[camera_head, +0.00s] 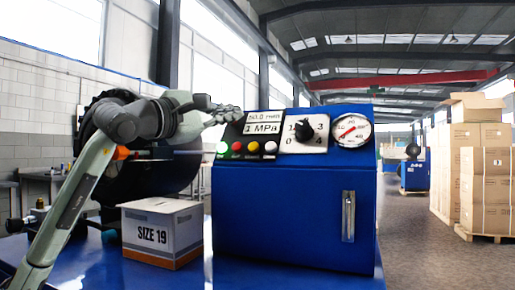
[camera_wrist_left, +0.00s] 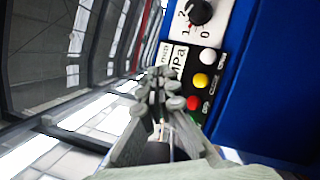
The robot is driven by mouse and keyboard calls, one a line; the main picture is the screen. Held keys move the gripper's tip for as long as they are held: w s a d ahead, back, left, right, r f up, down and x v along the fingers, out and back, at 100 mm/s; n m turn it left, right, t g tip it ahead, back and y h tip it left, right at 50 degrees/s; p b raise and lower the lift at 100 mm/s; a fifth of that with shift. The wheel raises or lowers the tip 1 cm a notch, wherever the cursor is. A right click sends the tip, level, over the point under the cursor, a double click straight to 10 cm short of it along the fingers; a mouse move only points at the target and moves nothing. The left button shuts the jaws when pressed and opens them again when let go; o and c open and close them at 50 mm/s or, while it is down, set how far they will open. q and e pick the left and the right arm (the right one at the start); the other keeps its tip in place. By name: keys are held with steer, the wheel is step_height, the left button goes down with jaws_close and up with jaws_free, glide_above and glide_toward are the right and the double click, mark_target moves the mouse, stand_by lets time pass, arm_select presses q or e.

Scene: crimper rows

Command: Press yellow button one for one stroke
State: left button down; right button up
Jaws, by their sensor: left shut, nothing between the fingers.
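The yellow button (camera_head: 253,146) is on the dark sloped panel of the blue machine (camera_head: 280,215), between the red button (camera_head: 237,146) and the white button (camera_head: 270,147). A green button (camera_head: 222,147) is at the row's left end. The yellow button also shows in the left wrist view (camera_wrist_left: 201,80). My left gripper (camera_head: 232,113) is shut and empty, just above the left end of the panel. In the left wrist view its fingertips (camera_wrist_left: 158,82) appear beside the button row, apart from the yellow button. The right gripper is not in view.
A display reading 1 MPa (camera_head: 263,128), a rotary dial (camera_head: 304,131) and a gauge (camera_head: 351,131) are on the machine. A "SIZE 19" box (camera_head: 162,233) stands on the blue table (camera_head: 260,275). Stacked cartons (camera_head: 485,180) stand far right.

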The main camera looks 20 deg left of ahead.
mark_target(254, 147)
arm_select(q)
steer(key=shift+s, duration=0.1)
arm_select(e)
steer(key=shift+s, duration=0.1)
arm_select(q)
steer(key=w+f+b, duration=0.1)
steer(key=w+f, duration=0.4)
steer(key=w, duration=0.2)
steer(key=shift+w+a, duration=0.2)
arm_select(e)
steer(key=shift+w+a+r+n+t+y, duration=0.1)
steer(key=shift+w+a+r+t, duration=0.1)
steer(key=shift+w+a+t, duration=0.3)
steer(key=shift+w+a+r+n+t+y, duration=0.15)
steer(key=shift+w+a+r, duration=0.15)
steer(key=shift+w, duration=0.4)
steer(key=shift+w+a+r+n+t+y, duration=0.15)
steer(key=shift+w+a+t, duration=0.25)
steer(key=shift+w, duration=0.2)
arm_select(q)
steer(key=shift+w+f, duration=0.2)
steer(key=shift+w, duration=0.15)
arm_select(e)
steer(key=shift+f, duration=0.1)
